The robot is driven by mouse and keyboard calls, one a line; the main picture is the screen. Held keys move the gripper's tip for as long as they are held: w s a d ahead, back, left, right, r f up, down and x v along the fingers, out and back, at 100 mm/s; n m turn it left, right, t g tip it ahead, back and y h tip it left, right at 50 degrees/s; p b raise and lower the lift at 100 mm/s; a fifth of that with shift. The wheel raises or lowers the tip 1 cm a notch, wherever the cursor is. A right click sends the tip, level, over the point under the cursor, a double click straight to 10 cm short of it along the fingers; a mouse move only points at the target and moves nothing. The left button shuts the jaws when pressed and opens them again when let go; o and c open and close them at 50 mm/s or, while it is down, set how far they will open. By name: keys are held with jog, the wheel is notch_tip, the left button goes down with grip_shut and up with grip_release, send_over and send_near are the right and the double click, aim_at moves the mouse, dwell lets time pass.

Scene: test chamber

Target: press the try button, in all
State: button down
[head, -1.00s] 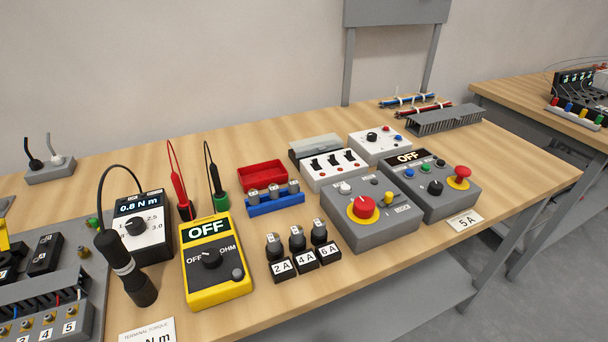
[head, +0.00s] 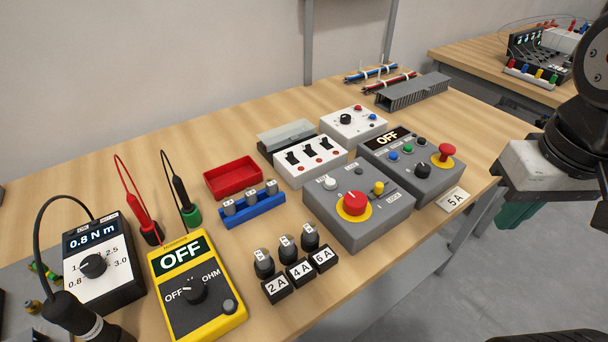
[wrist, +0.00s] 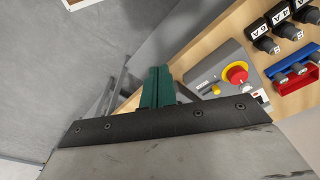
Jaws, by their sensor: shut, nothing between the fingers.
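I cannot read which button is labelled try. The front grey box (head: 358,228) has a large red button (head: 354,203) on a yellow plate, a white button (head: 329,183) and a yellow one (head: 378,187). The grey box behind it (head: 437,190) has a display reading OFF, a blue button (head: 393,155), a green button (head: 408,149), a black knob and a red mushroom button (head: 446,151). My gripper (head: 513,214) is at the right, off the table's front edge, apart from the boxes. Its green fingers (wrist: 158,88) are shut and empty.
A white switch box (head: 311,160) and a white knob box (head: 353,127) stand behind. Fuse blocks marked 2A, 4A and 6A (head: 300,270), a yellow meter (head: 197,290) and a torque tool (head: 75,315) stand left. A 5A card (head: 453,200) lies near the edge.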

jog(key=n+t+h, duration=0.5)
jog(key=n+h, duration=0.2)
jog(key=n, duration=1)
send_over(330, 183)
jog(key=shift+a, duration=0.45)
jog(key=shift+f, duration=4.45)
jog(key=shift+f, duration=0.15)
jog(key=shift+s+f, duration=0.1)
jog(key=shift+f, duration=0.15)
